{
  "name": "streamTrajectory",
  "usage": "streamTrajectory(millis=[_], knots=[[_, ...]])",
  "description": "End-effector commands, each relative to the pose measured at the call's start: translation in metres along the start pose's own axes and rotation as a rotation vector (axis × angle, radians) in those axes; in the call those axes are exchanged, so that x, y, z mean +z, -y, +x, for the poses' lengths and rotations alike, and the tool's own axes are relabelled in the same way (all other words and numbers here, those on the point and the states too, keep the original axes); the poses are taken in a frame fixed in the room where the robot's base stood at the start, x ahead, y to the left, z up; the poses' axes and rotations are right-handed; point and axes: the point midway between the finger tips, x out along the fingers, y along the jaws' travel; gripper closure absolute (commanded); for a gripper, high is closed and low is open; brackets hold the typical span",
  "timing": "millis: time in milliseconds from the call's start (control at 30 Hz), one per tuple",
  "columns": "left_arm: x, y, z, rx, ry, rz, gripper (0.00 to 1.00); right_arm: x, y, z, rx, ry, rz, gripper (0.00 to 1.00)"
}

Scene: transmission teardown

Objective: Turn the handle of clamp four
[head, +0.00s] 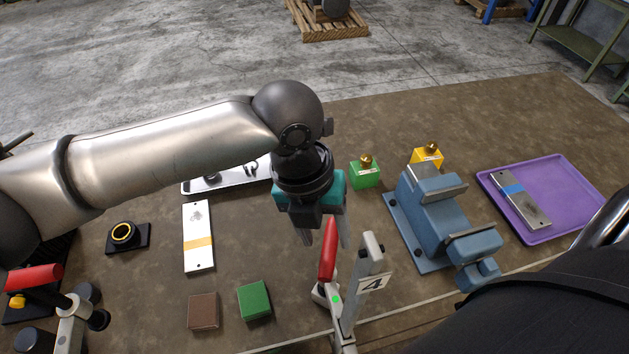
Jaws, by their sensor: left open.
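Clamp four is at the bottom centre, with its red handle (327,252) standing nearly upright and a grey metal upright bearing the label "4" (373,283) beside it. My left gripper (324,241) points down from above, its teal and black body over the handle. Its two fingers are apart, one to each side of the top of the red handle as seen here. I cannot tell whether either finger touches the handle. My right gripper is out of view; only a dark part of my right arm shows at the lower right.
A blue vise (430,219) stands right of the clamp, with a purple tray (570,190) beyond. Green (365,174) and yellow (420,156) blocks with brass tops stand behind. A second red-handled clamp (38,277) is at left. Green (254,300) and brown (203,311) blocks lie in front.

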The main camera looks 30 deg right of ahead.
Motion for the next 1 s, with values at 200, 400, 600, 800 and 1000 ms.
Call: streamTrajectory(millis=[200, 400, 600, 800, 1000], knots=[[0.001, 0.0, -0.052, 0.001, 0.007, 0.001, 0.42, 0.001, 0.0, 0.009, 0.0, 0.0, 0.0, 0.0], [0.001, 0.0, -0.097, 0.0, 0.004, 0.0, 0.42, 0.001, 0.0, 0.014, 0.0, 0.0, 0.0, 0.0], [0.0, 0.0, -0.123, 0.001, 0.002, 0.001, 0.42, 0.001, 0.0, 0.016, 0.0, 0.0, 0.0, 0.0], [0.0, 0.001, -0.13, -0.001, 0.0, 0.001, 0.42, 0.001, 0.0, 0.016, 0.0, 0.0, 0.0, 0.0], [0.0, 0.001, -0.13, -0.001, 0.0, 0.001, 0.42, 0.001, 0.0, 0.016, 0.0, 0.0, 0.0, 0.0]])
